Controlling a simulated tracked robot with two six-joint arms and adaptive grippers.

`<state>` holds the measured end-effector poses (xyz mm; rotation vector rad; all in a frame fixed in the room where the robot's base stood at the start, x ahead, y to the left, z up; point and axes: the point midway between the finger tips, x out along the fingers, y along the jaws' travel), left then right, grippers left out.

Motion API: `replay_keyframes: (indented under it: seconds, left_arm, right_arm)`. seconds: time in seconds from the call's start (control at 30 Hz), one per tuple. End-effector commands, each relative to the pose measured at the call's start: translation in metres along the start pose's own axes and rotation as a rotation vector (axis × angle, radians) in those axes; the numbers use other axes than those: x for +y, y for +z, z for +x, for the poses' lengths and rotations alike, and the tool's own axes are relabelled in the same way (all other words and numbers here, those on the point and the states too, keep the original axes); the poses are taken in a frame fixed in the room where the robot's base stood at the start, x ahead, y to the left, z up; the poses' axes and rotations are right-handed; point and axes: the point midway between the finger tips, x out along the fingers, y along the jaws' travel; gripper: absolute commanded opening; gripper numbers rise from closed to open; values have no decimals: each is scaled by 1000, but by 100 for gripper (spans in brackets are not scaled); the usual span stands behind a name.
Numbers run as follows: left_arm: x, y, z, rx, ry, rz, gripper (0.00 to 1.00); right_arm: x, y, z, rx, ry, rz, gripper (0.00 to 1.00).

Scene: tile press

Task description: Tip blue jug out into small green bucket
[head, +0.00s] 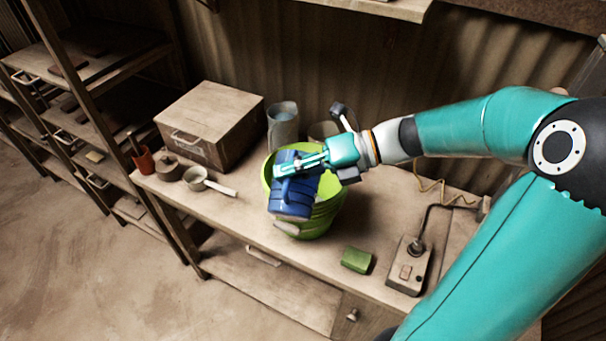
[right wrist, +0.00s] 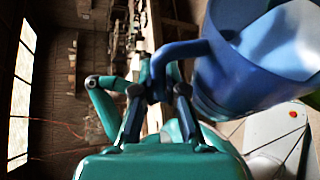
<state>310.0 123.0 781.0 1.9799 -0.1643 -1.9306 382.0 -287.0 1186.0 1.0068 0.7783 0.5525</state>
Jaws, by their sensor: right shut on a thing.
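The blue jug (head: 292,202) is over the near left side of the small green bucket (head: 325,212) in the head view and looks tilted. It hides part of the bucket's rim and inside. My right gripper (head: 287,170) is shut on the jug's handle. In the right wrist view, the fingers (right wrist: 160,92) close around the handle, and the jug (right wrist: 218,75) shows its open mouth with something pale inside. I cannot tell whether anything is flowing out. My left gripper is not in view.
The bucket stands on a wooden bench (head: 240,212). Behind are a wooden box (head: 212,115) and a grey metal container (head: 283,125). A small pan (head: 196,178) and a red cup (head: 143,160) are left. A green block (head: 356,260) and a switch box (head: 409,268) are right.

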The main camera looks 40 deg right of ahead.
Motion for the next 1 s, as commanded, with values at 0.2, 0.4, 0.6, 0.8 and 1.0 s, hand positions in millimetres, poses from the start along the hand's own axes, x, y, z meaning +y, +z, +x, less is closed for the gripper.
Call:
replay_keyframes:
  seconds: [0.2, 0.4, 0.6, 0.8, 1.0]
  left_arm:
    - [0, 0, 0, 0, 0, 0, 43]
    - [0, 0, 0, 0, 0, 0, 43]
    - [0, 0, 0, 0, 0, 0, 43]
    - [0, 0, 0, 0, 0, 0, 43]
    - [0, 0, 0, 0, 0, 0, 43]
  right_arm:
    - [-1, 3, 0, 6, 11, 22, 0]
    - [-1, 5, 0, 13, 21, 43, 0]
    - [-2, 7, -1, 20, 30, 65, 0]
    - [-2, 10, -1, 27, 40, 85, 0]
    - [-1, 15, -3, 35, 50, 106, 0]
